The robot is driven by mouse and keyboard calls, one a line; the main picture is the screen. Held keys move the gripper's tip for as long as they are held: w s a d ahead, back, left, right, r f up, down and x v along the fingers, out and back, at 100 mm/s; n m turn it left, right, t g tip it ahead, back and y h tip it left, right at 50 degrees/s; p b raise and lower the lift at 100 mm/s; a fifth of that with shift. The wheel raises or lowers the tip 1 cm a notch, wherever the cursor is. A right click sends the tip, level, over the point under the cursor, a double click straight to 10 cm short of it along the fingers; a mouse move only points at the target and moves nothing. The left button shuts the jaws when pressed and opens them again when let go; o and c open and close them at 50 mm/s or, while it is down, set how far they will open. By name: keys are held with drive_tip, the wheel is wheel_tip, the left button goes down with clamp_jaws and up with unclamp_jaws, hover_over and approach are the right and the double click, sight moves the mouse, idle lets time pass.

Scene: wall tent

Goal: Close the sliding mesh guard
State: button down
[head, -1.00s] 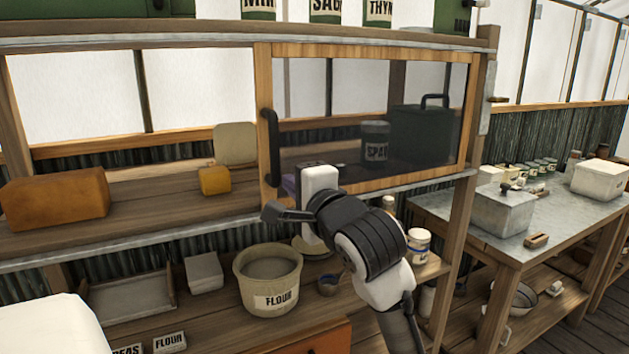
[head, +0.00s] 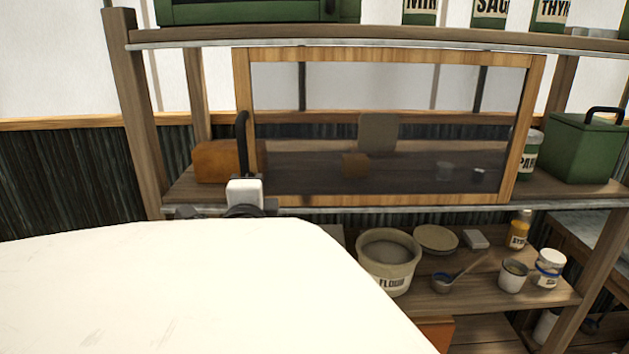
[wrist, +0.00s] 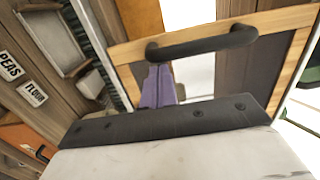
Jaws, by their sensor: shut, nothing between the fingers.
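The mesh guard (head: 385,55) is a wood-framed dark mesh panel on the middle shelf. A black bar handle (head: 242,140) is on its left stile, and it also shows in the wrist view (wrist: 203,40). The guard's left edge stands apart from the left post (head: 138,110), with an open gap between. Contact with the handle cannot be told. My white body hides the lower left.
An orange block (head: 212,162) shows partly in the gap at left. A tan board (head: 378,133) and a small block stand behind the mesh. A flour tub (head: 388,265) stands below.

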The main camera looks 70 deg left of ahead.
drive_tip(key=s+a, duration=0.3)
drive_tip(key=s, duration=0.5)
drive_tip(key=s+a, duration=0.3)
drive_tip(key=s, duration=0.5)
drive_tip(key=shift+s, duration=0.3)
drive_tip(key=shift+w, duration=0.1)
